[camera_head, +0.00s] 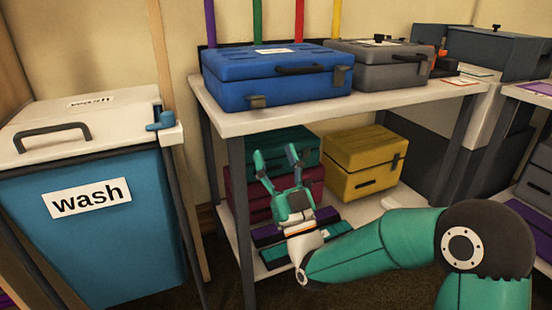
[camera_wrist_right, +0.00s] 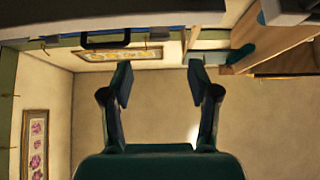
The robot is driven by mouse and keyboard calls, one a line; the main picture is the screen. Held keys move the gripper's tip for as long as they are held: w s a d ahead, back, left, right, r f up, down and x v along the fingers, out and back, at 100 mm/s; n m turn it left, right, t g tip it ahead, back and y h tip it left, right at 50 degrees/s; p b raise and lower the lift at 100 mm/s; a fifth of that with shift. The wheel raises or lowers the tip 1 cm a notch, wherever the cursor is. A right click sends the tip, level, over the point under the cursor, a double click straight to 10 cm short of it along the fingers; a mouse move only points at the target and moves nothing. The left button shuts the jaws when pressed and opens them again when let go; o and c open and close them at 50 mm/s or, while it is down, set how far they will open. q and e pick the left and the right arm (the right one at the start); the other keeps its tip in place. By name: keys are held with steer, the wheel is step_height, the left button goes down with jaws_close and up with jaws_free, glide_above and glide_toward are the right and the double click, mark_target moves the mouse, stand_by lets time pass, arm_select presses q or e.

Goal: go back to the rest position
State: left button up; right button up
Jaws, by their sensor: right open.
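My right gripper (camera_head: 276,162) is open and empty in the head view, its two fingers pointing up. It is in front of the shelf, below the edge of the upper board. In the right wrist view the open fingers (camera_wrist_right: 160,85) show with nothing between them. My right arm comes in from the lower right of the head view. My left gripper is in neither view.
A blue case (camera_head: 275,78) and a grey case (camera_head: 378,66) stand on the shelf's upper board (camera_head: 240,124). A yellow case (camera_head: 362,165) is on the lower level behind my gripper. A blue bin (camera_head: 120,240) labelled "wash" stands at the left.

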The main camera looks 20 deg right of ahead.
steer(key=shift+d, duration=0.1)
stand_by(0.3)
step_height(320, 180, down, 14)
steer(key=w+r+g+p, duration=0.1)
steer(key=w+g+p, duration=0.2)
steer(key=g, duration=0.1)
steer(key=s+a+f+g+p, duration=0.1)
steer(key=s+f+g, duration=0.2)
steer(key=f, duration=0.5)
steer(key=s+a+f+m+g+y, duration=0.15)
steer(key=f+g, duration=0.25)
steer(key=f, duration=0.4)
steer(key=s+a+f+n+g+h+p, duration=0.1)
steer(key=s+a+f+g, duration=0.15)
steer(key=f, duration=0.55)
steer(key=s+a+f+m+g+y, duration=0.1)
steer(key=s+f+g, duration=0.3)
steer(key=s, duration=0.3)
steer(key=s+a+f+g+y, duration=0.15)
steer(key=s+f+g, duration=0.25)
steer(key=s, duration=0.4)
steer(key=s+a+f+m+g, duration=0.1)
steer(key=s+f+g, duration=0.3)
steer(key=s, duration=0.3)
step_height(320, 180, up, 38)
steer(key=p, duration=3.8)
steer(key=shift+s+a+r, duration=0.2)
steer(key=shift+s+a, duration=0.05)
steer(key=shift+s, duration=0.05)
